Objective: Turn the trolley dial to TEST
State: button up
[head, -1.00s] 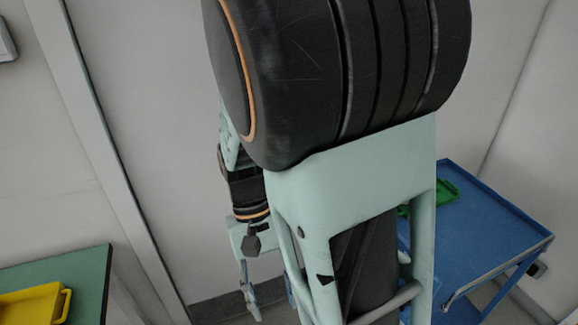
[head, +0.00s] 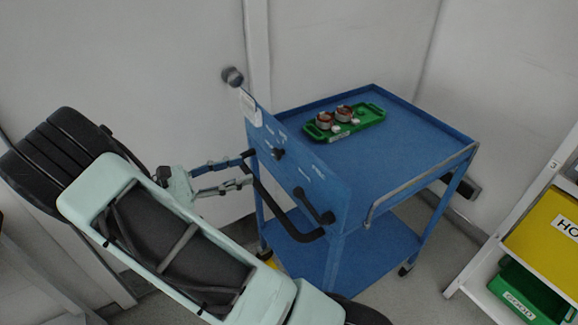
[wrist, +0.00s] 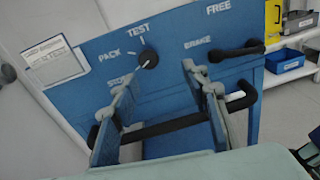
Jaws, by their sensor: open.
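The blue trolley (head: 390,140) stands against the wall, with a control panel (head: 310,175) on its near side. The black dial (wrist: 148,60) sits on the panel, with TEST printed above it, PACK to its left and a partly covered label lower left. I cannot tell for sure which mark the dial points to. It also shows in the head view (head: 278,153). My gripper (wrist: 158,82) is open and empty. Its fingers reach toward the panel below the dial, one to either side, apart from it. It also shows in the head view (head: 249,168), left of the panel.
A black handle bar (wrist: 175,127) crosses beneath and behind my fingers. A green tray (head: 345,122) with two round parts is on the trolley. A shelf with bins (head: 545,230) stands right.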

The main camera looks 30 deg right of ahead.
aim_at(274, 156)
jog(key=shift+n+t+h, duration=0.4)
jog(key=shift+n+t, duration=0.2)
jog(key=shift+n, duration=0.1)
jog(key=d, duration=0.3)
jog(key=w+d, duration=0.1)
jog(key=d, duration=0.3)
jog(key=d+f, duration=0.1)
jog(key=d, duration=0.2)
jog(key=shift+w+d, duration=0.35)
jog(key=shift+w, duration=0.05)
jog(key=c, duration=1.1)
